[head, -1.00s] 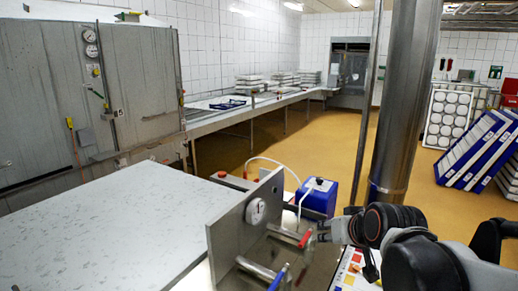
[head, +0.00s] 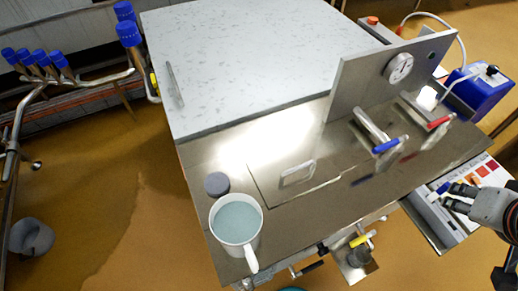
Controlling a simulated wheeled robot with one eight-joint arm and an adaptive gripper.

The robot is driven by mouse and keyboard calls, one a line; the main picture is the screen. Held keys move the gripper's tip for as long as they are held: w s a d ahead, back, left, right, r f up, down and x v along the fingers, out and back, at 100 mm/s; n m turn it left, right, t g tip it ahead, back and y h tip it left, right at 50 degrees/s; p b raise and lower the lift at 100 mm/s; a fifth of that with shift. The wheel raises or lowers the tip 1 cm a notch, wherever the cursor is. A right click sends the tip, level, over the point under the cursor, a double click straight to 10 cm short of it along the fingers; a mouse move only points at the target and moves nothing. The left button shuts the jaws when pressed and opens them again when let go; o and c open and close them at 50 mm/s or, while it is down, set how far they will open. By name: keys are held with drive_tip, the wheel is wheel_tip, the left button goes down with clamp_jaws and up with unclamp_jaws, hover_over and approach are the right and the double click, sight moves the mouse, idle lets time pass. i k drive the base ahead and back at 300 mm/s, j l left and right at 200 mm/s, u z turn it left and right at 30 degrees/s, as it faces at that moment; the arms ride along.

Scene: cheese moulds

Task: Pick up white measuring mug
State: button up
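The white measuring mug (head: 249,238) stands upright near the front left corner of the steel worktop (head: 305,148). Its inside looks pale blue-green, and its handle points toward the bottom of the picture. My gripper (head: 450,197) is at the right edge of the head view, well to the right of the mug. Its two dark fingers are apart with nothing between them.
A small grey round object (head: 217,184) sits just behind the mug. A metal handle (head: 298,173) lies to its right. A blue box (head: 478,92) is at the right.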

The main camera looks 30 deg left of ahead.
sight(235, 219)
drive_tip(key=u, duration=0.45)
drive_tip(key=k+j+u, duration=0.1)
drive_tip(key=u, duration=0.4)
drive_tip(key=j+u, duration=0.1)
drive_tip(key=u, duration=0.35)
drive_tip(key=j+u, duration=0.1)
drive_tip(key=u, duration=1.45)
drive_tip(key=z, duration=1.1)
drive_tip(key=k+l+z, duration=0.15)
drive_tip(key=k+l, duration=0.2)
drive_tip(key=k+l+z, duration=0.15)
drive_tip(key=k+l, duration=0.2)
drive_tip(key=l, duration=0.15)
drive_tip(key=k+l+z, duration=0.15)
drive_tip(key=k+l, duration=0.2)
drive_tip(key=l, duration=0.15)
